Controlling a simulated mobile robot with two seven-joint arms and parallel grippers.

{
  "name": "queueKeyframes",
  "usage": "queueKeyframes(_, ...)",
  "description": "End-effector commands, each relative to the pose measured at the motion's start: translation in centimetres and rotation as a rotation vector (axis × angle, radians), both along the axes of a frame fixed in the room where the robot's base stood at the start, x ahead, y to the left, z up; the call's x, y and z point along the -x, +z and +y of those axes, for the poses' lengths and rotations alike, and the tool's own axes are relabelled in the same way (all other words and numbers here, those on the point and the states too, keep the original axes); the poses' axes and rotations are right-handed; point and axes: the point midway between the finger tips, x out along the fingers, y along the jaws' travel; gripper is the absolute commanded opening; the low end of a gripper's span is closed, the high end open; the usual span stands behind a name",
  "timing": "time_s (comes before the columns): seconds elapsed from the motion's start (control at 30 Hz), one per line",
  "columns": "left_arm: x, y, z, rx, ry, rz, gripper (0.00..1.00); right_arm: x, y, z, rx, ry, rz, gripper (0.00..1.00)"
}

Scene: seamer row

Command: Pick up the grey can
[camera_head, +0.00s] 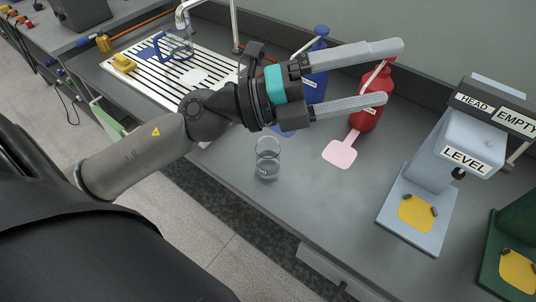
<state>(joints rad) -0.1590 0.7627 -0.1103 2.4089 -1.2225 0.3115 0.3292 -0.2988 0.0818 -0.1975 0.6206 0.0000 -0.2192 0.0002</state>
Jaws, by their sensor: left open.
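A small open-topped cylinder (267,158) stands upright on the grey bench near its front edge. It looks clear above and greyish below, with a small label low on it; I cannot tell if it is the grey can, and no other grey can shows clearly. My left gripper (390,72) is open with its two long fingers pointing right. It appears above the bench, to the upper right of the cylinder and apart from it. The fingers overlap the blue bottle (317,88) and the red bottle (369,112) in the view. My right gripper is not in view.
A pink paddle (341,152) lies before the red bottle. A pale blue machine labelled LEVEL (460,155) stands right, with a green-based one (495,282) beside it. A white slatted rack (147,77) lies left. The bench between the cylinder and the machine is mostly clear.

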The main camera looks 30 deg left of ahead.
Motion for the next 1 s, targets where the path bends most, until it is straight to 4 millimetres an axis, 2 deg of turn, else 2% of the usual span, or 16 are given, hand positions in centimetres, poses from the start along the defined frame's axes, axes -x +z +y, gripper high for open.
queueKeyframes(0.1, 2.0, -3.4, -1.4, -0.332, -0.146, -0.062, 1.00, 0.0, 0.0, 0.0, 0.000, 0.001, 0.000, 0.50)
queueKeyframes(0.17, 2.6, -5.6, -1.1, -0.505, -0.202, -0.071, 1.00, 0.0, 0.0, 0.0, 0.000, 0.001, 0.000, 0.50)
queueKeyframes(0.23, 3.0, -8.3, 0.1, -0.711, -0.249, -0.068, 1.00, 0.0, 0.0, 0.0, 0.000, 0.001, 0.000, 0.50)
queueKeyframes(0.3, 3.1, -10.9, 2.3, -0.920, -0.277, -0.046, 1.00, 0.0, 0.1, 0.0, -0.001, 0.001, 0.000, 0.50)
queueKeyframes(0.37, 2.9, -12.6, 4.8, -1.087, -0.284, -0.017, 1.00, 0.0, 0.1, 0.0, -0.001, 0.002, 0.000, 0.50)
queueKeyframes(0.4, 2.7, -13.5, 6.6, -1.193, -0.280, 0.008, 1.00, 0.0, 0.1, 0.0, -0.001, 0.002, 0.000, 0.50)
queueKeyframes(0.5, 2.3, -14.7, 11.0, -1.414, -0.253, 0.076, 1.00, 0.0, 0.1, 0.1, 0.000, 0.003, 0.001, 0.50)
queueKeyframes(0.6, 2.0, -15.0, 14.5, -1.570, -0.216, 0.138, 1.00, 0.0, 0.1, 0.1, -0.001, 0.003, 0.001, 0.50)
queueKeyframes(0.7, 1.8, -14.9, 16.8, -1.662, -0.185, 0.182, 1.00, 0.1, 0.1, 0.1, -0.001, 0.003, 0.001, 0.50)
queueKeyframes(0.87, 1.4, -16.0, 17.9, -1.704, -0.169, 0.211, 1.00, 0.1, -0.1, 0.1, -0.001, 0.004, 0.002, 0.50)
queueKeyframes(1.0, 0.3, -18.7, 17.5, -1.700, -0.171, 0.210, 1.00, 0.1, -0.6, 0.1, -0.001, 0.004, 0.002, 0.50)
